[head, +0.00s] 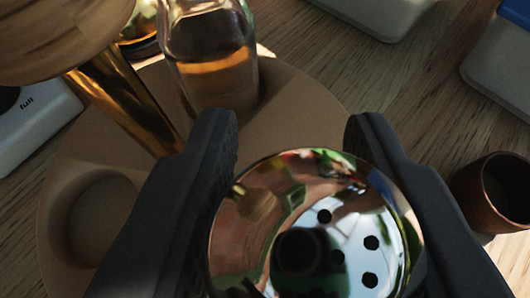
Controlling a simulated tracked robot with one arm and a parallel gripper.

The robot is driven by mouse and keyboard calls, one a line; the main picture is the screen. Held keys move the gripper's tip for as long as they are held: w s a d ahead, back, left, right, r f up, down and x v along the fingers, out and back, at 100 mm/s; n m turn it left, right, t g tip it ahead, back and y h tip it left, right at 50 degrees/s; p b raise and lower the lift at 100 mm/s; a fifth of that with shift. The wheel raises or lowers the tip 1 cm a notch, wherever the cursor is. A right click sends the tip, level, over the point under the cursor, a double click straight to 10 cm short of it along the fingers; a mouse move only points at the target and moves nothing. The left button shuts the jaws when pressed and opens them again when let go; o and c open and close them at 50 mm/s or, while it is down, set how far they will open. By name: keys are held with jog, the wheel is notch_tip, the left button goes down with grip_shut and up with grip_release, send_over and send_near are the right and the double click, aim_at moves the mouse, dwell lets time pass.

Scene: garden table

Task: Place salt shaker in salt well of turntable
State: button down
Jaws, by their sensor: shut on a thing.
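The salt shaker (330,235), with a shiny domed metal top pierced by several holes, is between the two dark fingers of my gripper (295,150). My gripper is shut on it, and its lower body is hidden. The beige turntable (300,105) lies beyond and below. An empty round well (95,215) shows at its left. A glass bottle with amber liquid (210,60) stands in the turntable at the back. I cannot tell how high the shaker is above the turntable.
A brass post (125,100) carries a round wooden top (55,35) at the upper left, close to my left finger. A brown cup (495,190) stands at the right. White containers (380,12) and a blue-lidded box (505,60) are at the back right.

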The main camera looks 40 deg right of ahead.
jog(key=c, duration=1.4)
grip_release()
jog(key=shift+s+a+f, duration=0.1)
jog(key=shift+f, duration=0.4)
jog(key=shift+o, duration=0.5)
jog(key=shift+f, duration=0.15)
jog(key=shift+r, duration=0.25)
jog(key=shift+a+r, duration=0.15)
jog(key=p+v, duration=0.2)
jog(key=v, duration=0.9)
jog(key=shift+s+r, duration=0.2)
jog(key=shift+a, duration=0.1)
